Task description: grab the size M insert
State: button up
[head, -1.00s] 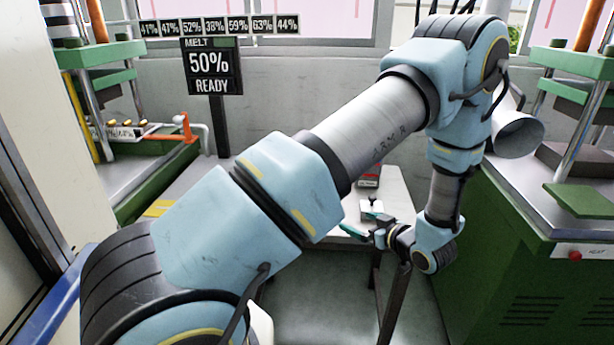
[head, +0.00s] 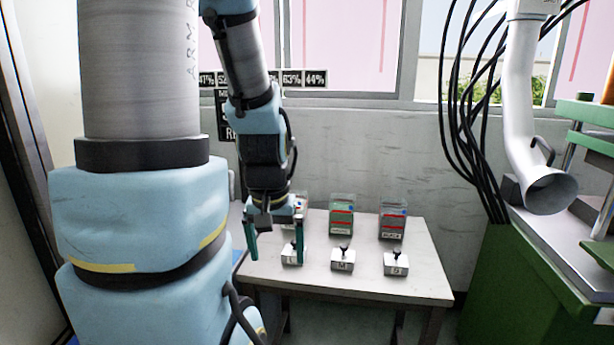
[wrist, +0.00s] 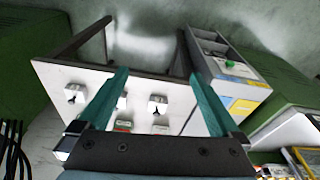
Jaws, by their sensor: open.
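Three small white insert blocks with dark tops stand in a row on the white table. The size M insert (head: 342,260) is the middle one in the head view, its small label reading as M. The L insert (head: 292,256) is to its left and the S insert (head: 396,264) to its right. My gripper (head: 275,242) is open and empty at the table's left part, left of the M insert, with one finger overlapping the L insert in view. In the wrist view my gripper's (wrist: 160,76) left finger partly hides the middle block (wrist: 121,102).
Boxes with red and green labels (head: 341,215) (head: 393,218) stand behind the inserts on the table (head: 420,285). A green machine (head: 520,270) and a white duct (head: 520,110) are at the right. A grey bin unit (wrist: 225,65) shows in the wrist view.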

aim_at(343, 259)
jog(key=l+u, duration=0.1)
jog(key=u, duration=1.05)
jog(key=k+l+u, duration=0.2)
jog(key=l+u, duration=0.3)
jog(key=k+l+u, duration=0.25)
jog(key=u, duration=0.25)
jog(key=k+l+u, duration=0.2)
jog(key=k+u, duration=0.25)
jog(key=k+l+u, duration=0.1)
jog(key=k, duration=0.4)
jog(key=k+l, duration=0.2)
jog(key=k, duration=0.3)
jog(key=u, duration=0.05)
